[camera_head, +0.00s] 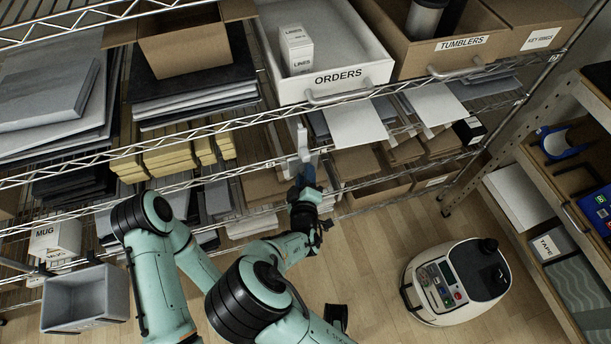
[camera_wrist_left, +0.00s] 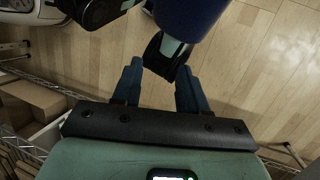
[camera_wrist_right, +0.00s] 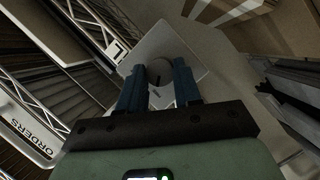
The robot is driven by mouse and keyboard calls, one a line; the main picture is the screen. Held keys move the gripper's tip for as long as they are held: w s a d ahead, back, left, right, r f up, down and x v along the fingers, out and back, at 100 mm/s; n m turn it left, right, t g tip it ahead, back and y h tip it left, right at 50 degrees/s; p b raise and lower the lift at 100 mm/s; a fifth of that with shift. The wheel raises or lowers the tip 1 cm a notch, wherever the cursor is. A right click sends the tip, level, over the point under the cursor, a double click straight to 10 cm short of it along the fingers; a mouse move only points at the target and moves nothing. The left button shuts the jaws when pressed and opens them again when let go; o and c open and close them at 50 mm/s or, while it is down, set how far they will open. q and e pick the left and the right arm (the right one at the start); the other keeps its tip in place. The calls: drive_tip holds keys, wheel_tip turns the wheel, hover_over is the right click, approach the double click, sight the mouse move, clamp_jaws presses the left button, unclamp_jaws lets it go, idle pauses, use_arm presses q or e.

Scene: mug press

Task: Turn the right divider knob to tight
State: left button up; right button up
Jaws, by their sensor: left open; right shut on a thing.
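The right divider knob (camera_wrist_right: 160,72) is a round grey knob with a dark mark, on a pale divider plate (camera_wrist_right: 180,42) in the right wrist view. My right gripper (camera_wrist_right: 157,84) is shut on it, one blue finger on each side. In the head view the right gripper (camera_head: 307,174) is at the shelf front, below the upright white divider (camera_head: 303,139); the knob is hidden there. A small white label (camera_wrist_right: 117,50) stands beside the plate; I cannot tell the knob's setting. My left gripper (camera_wrist_left: 159,76) is open and empty above the floor.
An ORDERS drawer (camera_head: 340,78) and a TUMBLERS box (camera_head: 462,43) are above the right gripper. Wire shelf rails run close around it. A white press machine (camera_head: 455,285) stands on the floor at right. A grey bin (camera_head: 85,298) is at lower left.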

use_arm(q)
drive_tip(key=w+a+f+t+b, duration=0.1)
drive_tip(key=w+f+b, duration=0.3)
drive_tip(key=f+b, duration=0.4)
drive_tip(key=shift+w+f+t+b, duration=0.15)
drive_tip(key=shift+t+b, duration=0.25)
drive_tip(key=shift+b, duration=0.25)
use_arm(e)
drive_tip(key=shift+d+r+m+g+y, duration=0.15)
drive_tip(key=shift+m+g+y, duration=0.35)
drive_tip(key=shift+m+y, duration=0.8)
drive_tip(key=shift+d+f+m+g+y, duration=0.1)
drive_tip(key=shift+m+g+y, duration=0.5)
drive_tip(key=shift+m, duration=1.35)
drive_tip(key=shift+d+r+m+g+y, duration=0.15)
drive_tip(key=shift+m+g+y, duration=0.25)
drive_tip(key=shift+m+y, duration=0.95)
drive_tip(key=shift+f+m+h, duration=0.1)
drive_tip(key=shift+m+h, duration=0.2)
drive_tip(key=shift+h, duration=0.05)
drive_tip(key=o, duration=1)
drive_tip(key=shift+o, duration=0.2)
